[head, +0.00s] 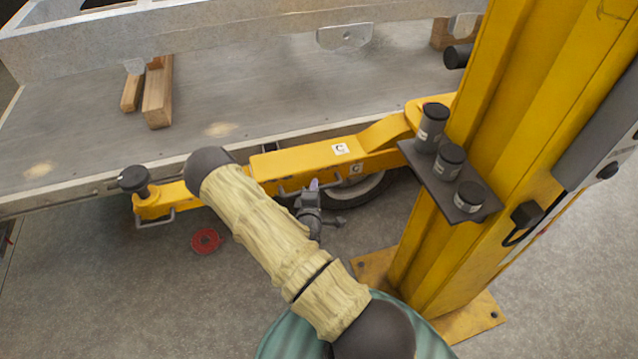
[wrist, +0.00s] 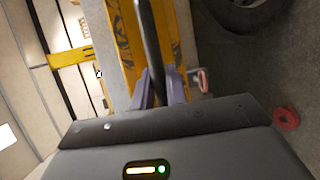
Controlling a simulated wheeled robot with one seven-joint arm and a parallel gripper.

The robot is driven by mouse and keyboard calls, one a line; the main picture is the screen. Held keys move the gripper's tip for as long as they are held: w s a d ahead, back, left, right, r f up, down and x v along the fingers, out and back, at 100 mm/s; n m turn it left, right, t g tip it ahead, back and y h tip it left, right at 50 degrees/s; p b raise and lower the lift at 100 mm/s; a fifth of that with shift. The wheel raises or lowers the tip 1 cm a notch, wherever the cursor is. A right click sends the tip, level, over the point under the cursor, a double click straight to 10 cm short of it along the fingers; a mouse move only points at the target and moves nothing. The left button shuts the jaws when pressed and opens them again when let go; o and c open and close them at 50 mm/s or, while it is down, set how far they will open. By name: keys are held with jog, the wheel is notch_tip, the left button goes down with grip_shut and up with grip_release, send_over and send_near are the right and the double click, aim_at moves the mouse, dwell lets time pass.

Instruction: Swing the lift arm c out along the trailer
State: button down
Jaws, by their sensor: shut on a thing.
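Lift arm c (head: 290,162) is the yellow arm with a white "C" label. It runs from the yellow column at right to a black round pad (head: 133,179) at its left end, roughly alongside the trailer's near edge (head: 70,193). My gripper (head: 313,187) is at the near side of the arm, partly hidden by my own arm. In the wrist view my gripper (wrist: 160,90) is shut on a dark bar-like handle (wrist: 149,45) in front of yellow metal. Part of the handle is hidden by the fingers.
The yellow column (head: 500,130) stands at right, with a shelf (head: 437,185) of black cylinders. A red ring (head: 206,241) lies on the floor; it also shows in the wrist view (wrist: 286,118). Floor at lower left is clear.

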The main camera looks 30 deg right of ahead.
jog(key=shift+s, duration=0.15)
jog(key=c, duration=1.4)
grip_release()
jog(key=p+v, duration=0.3)
jog(key=v, duration=1.4)
jog(key=shift+s, duration=0.2)
